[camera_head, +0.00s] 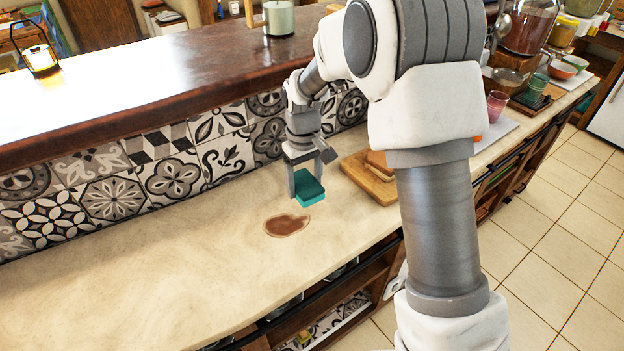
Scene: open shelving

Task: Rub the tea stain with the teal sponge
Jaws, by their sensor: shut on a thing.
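The teal sponge (308,188) is held in my gripper (306,180), which is shut on it. One finger shows at the sponge's left side; the far finger is partly hidden. The brown tea stain (287,225) lies flat on the pale counter (170,265), just in front of and slightly left of the sponge. The sponge appears apart from the stain in this view. I cannot tell whether the sponge touches the counter.
A wooden cutting board (369,178) with brown pieces lies right of the sponge. A tiled backsplash (165,180) and raised wooden ledge (150,85) bound the counter behind. The counter's left part is clear.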

